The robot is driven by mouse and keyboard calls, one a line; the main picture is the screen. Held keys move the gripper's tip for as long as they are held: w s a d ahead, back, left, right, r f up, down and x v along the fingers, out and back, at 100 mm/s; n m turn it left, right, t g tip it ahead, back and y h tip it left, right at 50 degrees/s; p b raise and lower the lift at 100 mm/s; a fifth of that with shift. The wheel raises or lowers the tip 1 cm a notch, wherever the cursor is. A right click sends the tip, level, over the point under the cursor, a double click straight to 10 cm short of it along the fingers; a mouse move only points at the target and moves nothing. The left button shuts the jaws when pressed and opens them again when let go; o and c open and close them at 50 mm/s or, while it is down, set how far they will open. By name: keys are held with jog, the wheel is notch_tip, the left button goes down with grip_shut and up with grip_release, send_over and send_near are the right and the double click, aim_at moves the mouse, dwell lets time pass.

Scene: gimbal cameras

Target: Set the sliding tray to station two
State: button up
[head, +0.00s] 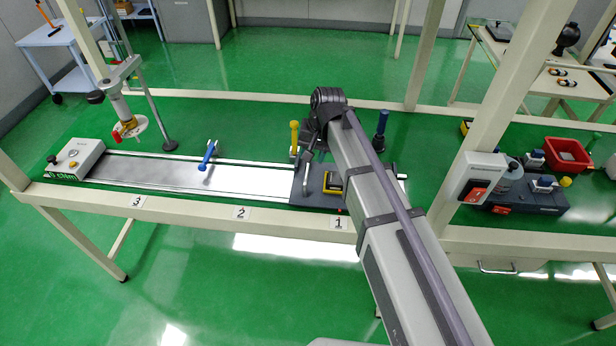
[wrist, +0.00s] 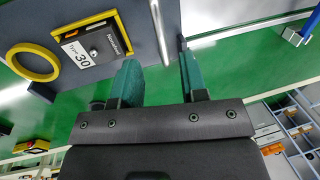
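The sliding tray (head: 299,196) is a dark grey plate at the right part of the rail (head: 240,181), by label 1 (head: 338,222). It carries a black and yellow box (head: 333,182) and an upright metal handle (head: 307,183). In the wrist view the tray (wrist: 120,14) fills the upper left, with the handle (wrist: 159,32) at its right edge. My gripper (wrist: 156,55) is open, its two teal fingers apart with nothing between them that I can see held. The handle appears beyond the gap between them. In the head view my gripper is over the tray, mostly hidden by my arm.
Labels 2 (head: 241,213) and 3 (head: 136,201) mark the bench's front edge. A blue lever (head: 208,156) stands at the rail near label 2, a yellow post (head: 294,138) behind the tray. A control box (head: 78,160) and a stand (head: 125,110) are at the left end.

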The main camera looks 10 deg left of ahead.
aim_at(307, 173)
jog(key=f+b, duration=0.2)
jog(key=a+f+b, duration=0.1)
jog(key=f, duration=0.2)
jog(key=f+b, duration=0.2)
jog(key=shift+a+f+b, duration=0.15)
jog(key=shift+f+b, duration=0.05)
jog(key=shift+b, duration=0.1)
jog(key=shift+r, duration=0.1)
grip_shut()
